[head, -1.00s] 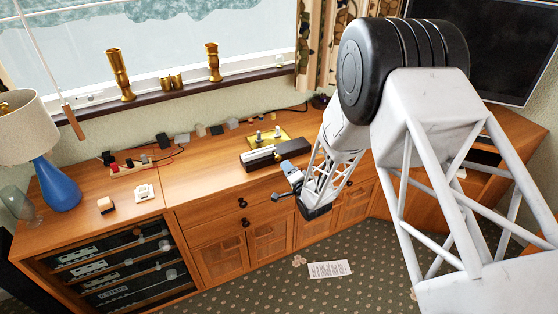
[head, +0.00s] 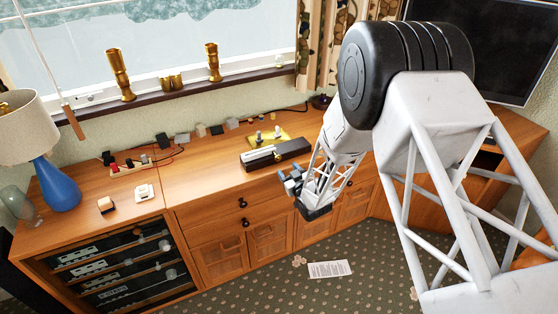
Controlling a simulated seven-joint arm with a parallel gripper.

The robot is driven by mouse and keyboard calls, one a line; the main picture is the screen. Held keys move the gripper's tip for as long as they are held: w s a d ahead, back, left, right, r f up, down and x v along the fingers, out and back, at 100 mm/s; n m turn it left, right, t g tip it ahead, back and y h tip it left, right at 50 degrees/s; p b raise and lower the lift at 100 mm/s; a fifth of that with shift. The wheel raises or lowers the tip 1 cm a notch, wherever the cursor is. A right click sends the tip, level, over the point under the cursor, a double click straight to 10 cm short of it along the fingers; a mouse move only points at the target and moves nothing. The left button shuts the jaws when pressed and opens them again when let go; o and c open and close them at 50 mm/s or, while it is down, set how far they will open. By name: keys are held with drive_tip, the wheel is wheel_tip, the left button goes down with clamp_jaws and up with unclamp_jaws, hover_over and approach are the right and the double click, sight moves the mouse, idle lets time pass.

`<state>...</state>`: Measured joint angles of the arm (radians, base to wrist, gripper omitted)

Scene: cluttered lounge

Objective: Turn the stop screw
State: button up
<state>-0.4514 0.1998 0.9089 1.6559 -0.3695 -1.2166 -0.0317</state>
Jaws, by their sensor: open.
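No stop screw can be made out clearly at this size. A long black box (head: 292,149) with a pale strip (head: 259,154) along its left part lies on the wooden cabinet top near the front edge. Behind it is a yellow plate (head: 284,133) with small upright metal posts (head: 277,132). My gripper (head: 289,179) is open and looks empty. It hangs in front of the cabinet's front edge, below and to the right of the black box in the picture, apart from it.
The wooden cabinet top (head: 200,168) has free room left of the black box. Small blocks and cables line the wall. A white switch-like item (head: 144,192), a beige block (head: 106,205) and a blue lamp (head: 55,185) stand left. Brass vases (head: 120,75) stand on the sill.

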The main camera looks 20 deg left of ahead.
sight(279, 159)
drive_tip(key=n, duration=0.6)
drive_tip(key=shift+s, duration=0.1)
drive_tip(key=shift+a, duration=0.1)
drive_tip(key=shift+x, duration=3.85)
drive_tip(key=c, duration=0.9)
